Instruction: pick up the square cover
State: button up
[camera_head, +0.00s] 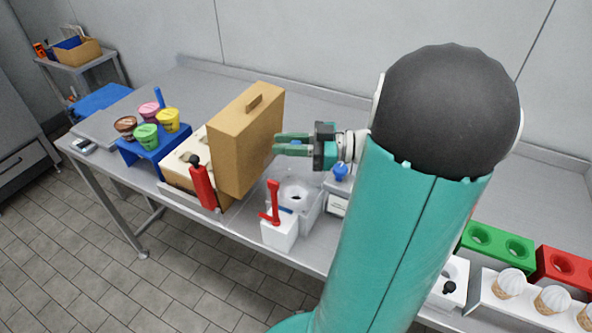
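The square cover looks like a tan box-shaped lid (240,150) with a small handle on its upper face. It stands upright and tilted at the right side of a cream-coloured box (187,165). My gripper (277,144) is just right of the cover, its green fingers pointing left at the cover's right edge. The two fingers show a gap between them with nothing visible in it. I cannot tell whether the fingertips touch the cover. The cover's far side is hidden.
A red-handled lever (203,187) stands before the cream box, and a red lever on a white block (279,228) is nearer. Coloured tubs in a blue stand (154,155) are left. Green (497,246) and red holders and cones (510,283) are right. My arm hides the table's middle.

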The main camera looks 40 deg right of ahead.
grip_shut()
jog(key=shift+r, duration=0.1)
